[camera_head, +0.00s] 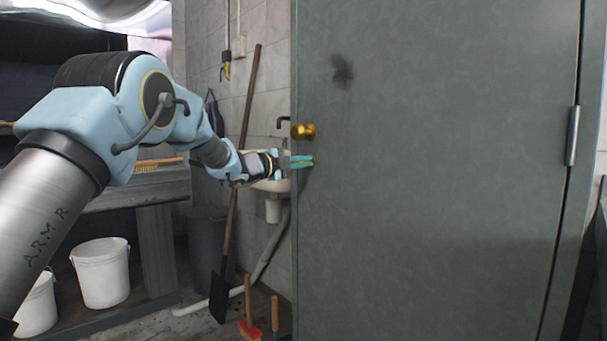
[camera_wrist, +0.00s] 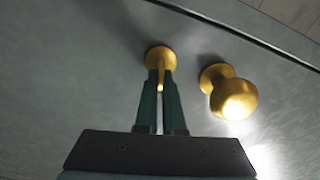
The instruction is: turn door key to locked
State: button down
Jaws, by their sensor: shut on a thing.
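The grey-green door (camera_head: 430,200) fills the right half of the head view, with a brass knob (camera_head: 304,131) near its left edge. My gripper (camera_head: 301,162) is at the door face just below the knob. In the wrist view, the brass door key (camera_wrist: 160,62) stands out from a round brass base on the door. My gripper (camera_wrist: 160,95) has its two green fingers on either side of the key, shut on it. The knob (camera_wrist: 230,95) is beside it on the right, apart from the fingers. In the head view the key is hidden by my fingers.
A white sink (camera_head: 272,184) with a drain pipe is on the wall behind my gripper. A long-handled shovel (camera_head: 236,180) leans there. White buckets (camera_head: 101,272) stand at the lower left, and small brushes (camera_head: 249,318) near the door's bottom edge. A hinge (camera_head: 572,135) is at the door's right side.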

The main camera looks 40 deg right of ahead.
jog(key=shift+f+m+b, duration=0.2)
jog(key=shift+m+b, duration=0.85)
jog(key=shift+m, duration=0.15)
jog(key=c, duration=1)
grip_release()
jog(key=a, duration=1)
jog(key=shift+w+a+b, duration=0.3)
jog(key=shift+a, duration=0.1)
